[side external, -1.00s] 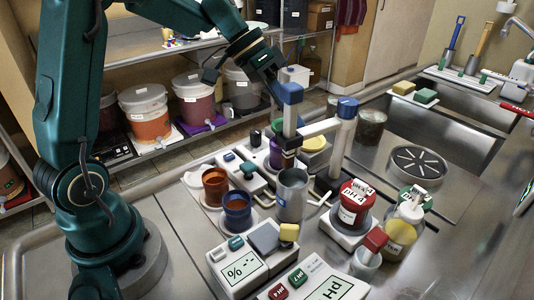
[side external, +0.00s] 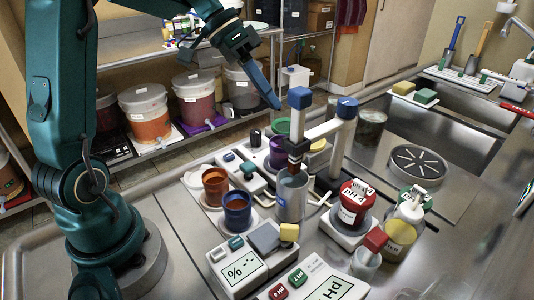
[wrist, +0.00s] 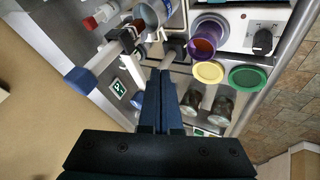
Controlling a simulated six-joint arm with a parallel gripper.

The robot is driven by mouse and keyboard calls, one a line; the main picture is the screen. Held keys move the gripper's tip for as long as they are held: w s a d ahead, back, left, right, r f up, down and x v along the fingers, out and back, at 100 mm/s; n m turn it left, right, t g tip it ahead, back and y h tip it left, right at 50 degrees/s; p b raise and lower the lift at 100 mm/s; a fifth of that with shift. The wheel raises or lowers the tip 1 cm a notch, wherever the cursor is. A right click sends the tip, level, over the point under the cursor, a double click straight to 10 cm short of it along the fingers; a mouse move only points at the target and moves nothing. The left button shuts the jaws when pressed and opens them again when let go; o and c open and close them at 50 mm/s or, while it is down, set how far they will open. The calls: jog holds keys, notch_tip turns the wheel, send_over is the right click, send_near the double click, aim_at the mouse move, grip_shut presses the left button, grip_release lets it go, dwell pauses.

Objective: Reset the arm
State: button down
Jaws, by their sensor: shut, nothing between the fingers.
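My gripper (side external: 278,106) has its long blue fingers closed together, pointing down and right in the side view. It is raised above the bench, just left of the blue-capped upright (side external: 299,98) of a white probe stand. A small gap shows between them in the picture; the depth between them is hard to tell. In the wrist view my gripper (wrist: 161,75) shows two fingers side by side with nothing held.
Around the stand are orange (side external: 215,187) and blue cups (side external: 237,211), a red-lidded pH 4 jar (side external: 354,203), a spray bottle (side external: 403,231) and meters (side external: 240,265). Lidded buckets (side external: 146,112) stand on the shelf behind. Bare bench lies at right, by the round drain plate (side external: 415,163).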

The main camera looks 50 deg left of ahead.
jog(key=v, duration=0.6)
jog(key=shift+s+r, duration=0.3)
jog(key=shift+s, duration=0.05)
dwell(0.8)
